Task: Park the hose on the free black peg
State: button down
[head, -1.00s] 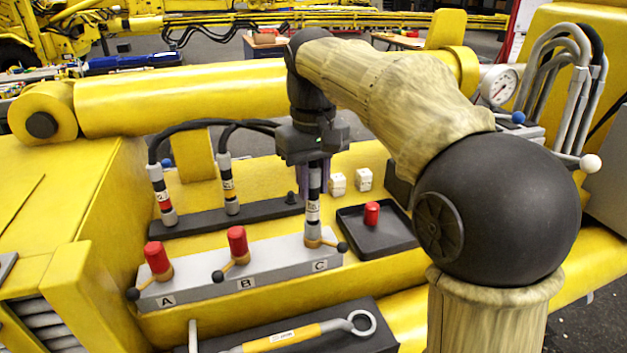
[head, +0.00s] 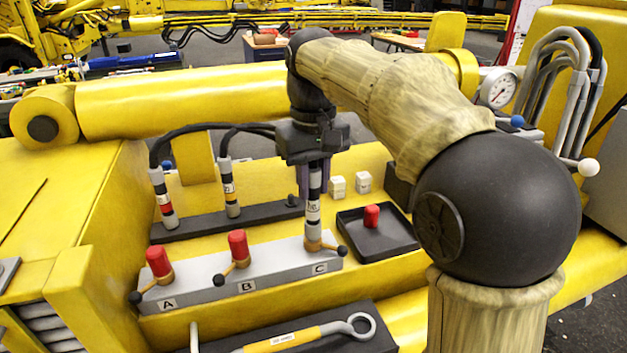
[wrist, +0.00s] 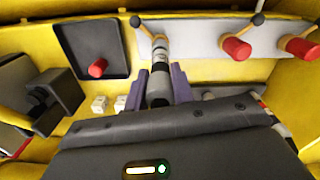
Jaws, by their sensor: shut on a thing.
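My gripper (wrist: 159,84) is shut on the hose (wrist: 158,62), a grey and black coupling with a white label, its purple fingers on either side. In the head view the hose (head: 313,208) stands upright at port C of the grey block (head: 205,286), its lower end at the brass fitting; contact there is hard to tell. The free black peg (head: 292,200) is a short stub at the right end of the black rail (head: 262,210). Two other hoses, one with a red band (head: 163,200) and one with a yellow band (head: 230,190), stand on that rail to its left.
Red caps cover port A (head: 159,261) and port B (head: 238,244). Levers with black ball ends stick out at the ports. A black tray (head: 350,243) holds a loose red cap (head: 371,215). Two white blocks (head: 338,186) stand behind it.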

aim_at(314, 167)
jog(key=shift+r+p, duration=2.05)
jog(key=shift+r, duration=0.05)
jog(key=shift+f, duration=0.1)
